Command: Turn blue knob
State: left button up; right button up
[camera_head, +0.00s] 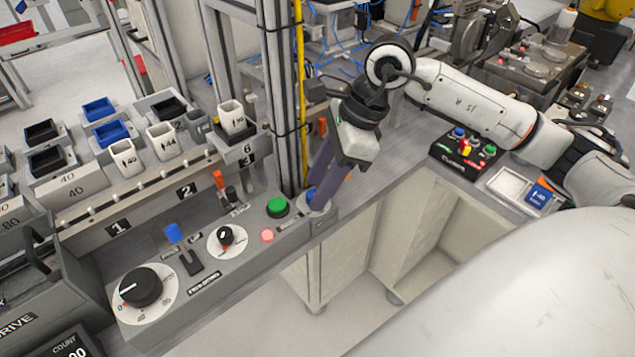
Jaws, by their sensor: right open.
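A small blue knob (310,194) sits at the right end of the grey control panel, just past the green button. My right gripper (322,190) points down at this end of the panel, with its purple-grey fingers open. The fingers are at the knob and partly hide it; I cannot tell whether they touch it. My left gripper is not in view.
The panel (205,282) also carries a large black dial (141,287), a smaller dial (225,235), a blue-tipped lever (174,233), a green button (278,207) and a red button (267,236). A metal post (283,100) stands close behind my gripper. A black button box (466,152) lies right.

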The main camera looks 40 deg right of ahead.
jog(key=shift+a+f, duration=0.15)
jog(key=shift+f, duration=0.3)
jog(key=shift+w, duration=0.1)
grip_shut()
jog(key=shift+f+m+t+b, duration=0.15)
jog(key=shift+m+t+b, duration=0.15)
jog(key=shift+m+b, duration=0.55)
jog(key=shift+a+m+t+h+b, duration=0.1)
jog(key=shift+m+t+h+b, duration=0.35)
jog(key=shift+m+b, duration=0.6)
jog(key=m+h+b, duration=0.1)
jog(key=m, duration=0.2)
jog(key=shift+a+t, duration=0.1)
jog(key=shift+t, duration=0.15)
jog(key=m+b, duration=0.1)
jog(key=m, duration=0.1)
jog(key=shift+m+h, duration=0.3)
jog(key=shift+h, duration=0.05)
jog(key=shift+s+a+m+h, duration=0.15)
jog(key=shift+m+h, duration=0.25)
jog(key=shift+m, duration=0.5)
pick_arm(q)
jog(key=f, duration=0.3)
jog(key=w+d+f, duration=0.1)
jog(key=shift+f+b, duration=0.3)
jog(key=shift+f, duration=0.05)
pick_arm(e)
jog(key=shift+m, duration=0.4)
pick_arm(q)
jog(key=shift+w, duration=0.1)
